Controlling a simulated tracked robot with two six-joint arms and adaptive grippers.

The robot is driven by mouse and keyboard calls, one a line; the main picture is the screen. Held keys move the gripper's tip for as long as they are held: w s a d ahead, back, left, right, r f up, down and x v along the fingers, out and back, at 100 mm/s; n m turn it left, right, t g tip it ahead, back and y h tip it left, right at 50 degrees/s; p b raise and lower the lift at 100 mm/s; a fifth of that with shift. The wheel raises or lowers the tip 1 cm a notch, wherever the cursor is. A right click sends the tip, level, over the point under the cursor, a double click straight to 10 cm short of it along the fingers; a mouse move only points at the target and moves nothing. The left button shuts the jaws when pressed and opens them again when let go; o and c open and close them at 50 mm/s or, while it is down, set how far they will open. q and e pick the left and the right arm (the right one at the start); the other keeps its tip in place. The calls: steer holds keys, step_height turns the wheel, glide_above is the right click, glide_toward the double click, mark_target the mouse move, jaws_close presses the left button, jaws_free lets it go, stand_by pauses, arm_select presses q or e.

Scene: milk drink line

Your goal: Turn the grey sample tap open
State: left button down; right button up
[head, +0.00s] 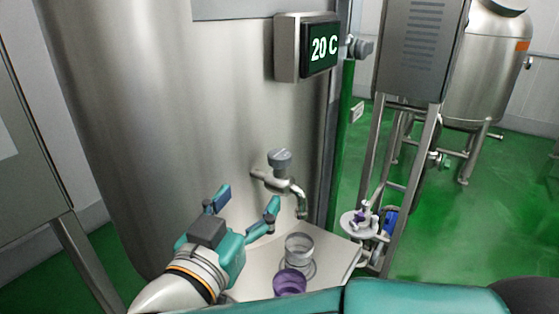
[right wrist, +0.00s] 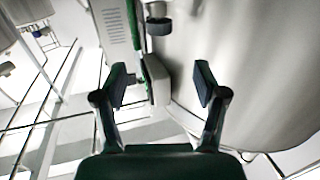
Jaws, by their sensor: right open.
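The grey sample tap (head: 280,160) sticks out of the steel tank's lower wall in the head view, with a round grey knob on top and a metal spout bending down. No flow shows at its spout. My right gripper (head: 247,204) is open and empty, to the left of and below the tap, its fingers apart from it. The right wrist view shows the open fingers (right wrist: 161,84) with nothing between them. My left gripper is not in view.
A clear cup (head: 299,248) and a purple cup (head: 290,282) stand on a pale shelf (head: 342,262) below the tap. The steel tank (head: 170,120) carries a 20 C display (head: 319,48). A green post (head: 342,135) and a steel cabinet (head: 418,50) stand to the right.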

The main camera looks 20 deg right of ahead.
mark_target(276, 162)
steer(key=b+x, duration=0.1)
steer(key=x, duration=1.4)
steer(key=shift+s, duration=0.1)
steer(key=c, duration=1.2)
steer(key=shift+o, duration=0.2)
